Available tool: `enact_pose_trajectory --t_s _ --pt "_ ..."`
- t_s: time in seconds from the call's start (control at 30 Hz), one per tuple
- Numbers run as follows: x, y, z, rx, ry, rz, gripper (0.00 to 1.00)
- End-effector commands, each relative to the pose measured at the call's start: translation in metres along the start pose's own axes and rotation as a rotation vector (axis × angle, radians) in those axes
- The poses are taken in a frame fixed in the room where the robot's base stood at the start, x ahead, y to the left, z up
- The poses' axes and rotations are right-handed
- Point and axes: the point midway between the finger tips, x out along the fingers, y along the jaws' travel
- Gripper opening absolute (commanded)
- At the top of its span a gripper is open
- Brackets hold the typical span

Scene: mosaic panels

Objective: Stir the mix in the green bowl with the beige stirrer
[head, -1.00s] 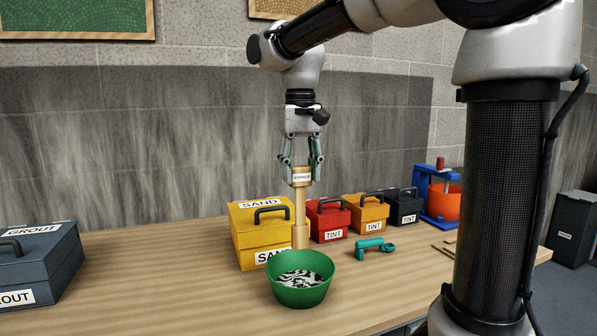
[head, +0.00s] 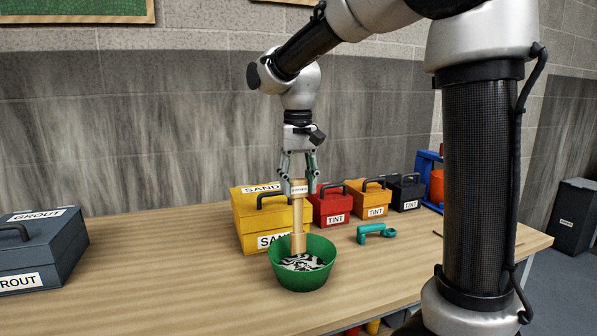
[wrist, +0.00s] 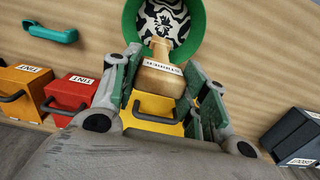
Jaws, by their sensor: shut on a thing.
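The green bowl (head: 302,280) stands on the table with a black and white mix (head: 305,262) in it. The mix also shows in the wrist view (wrist: 163,22), swirled in bold patches. My gripper (head: 299,188) is shut on the beige stirrer (head: 298,225) and holds it upright by its labelled top. The stirrer's lower end is at the bowl, in front of its back wall in the head view; its tip looks to be at the mix, but its depth is hard to tell. In the wrist view the stirrer (wrist: 158,75) sits between the fingers.
A yellow SAND box (head: 262,220) stands close behind the bowl. Red (head: 331,206), orange (head: 369,201) and dark (head: 405,194) TINT boxes line up to the right. A grey GROUT box (head: 38,250) is at far left.

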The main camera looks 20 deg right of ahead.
Motion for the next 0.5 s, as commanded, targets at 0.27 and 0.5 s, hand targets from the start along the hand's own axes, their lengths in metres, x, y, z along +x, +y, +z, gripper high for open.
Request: enact_pose_trajectory --t_s 0.27,0.5 --pt "0.028 0.000 0.001 0.000 -0.002 0.001 0.16" --pt "0.032 -0.014 0.015 -0.004 0.001 0.000 0.16"
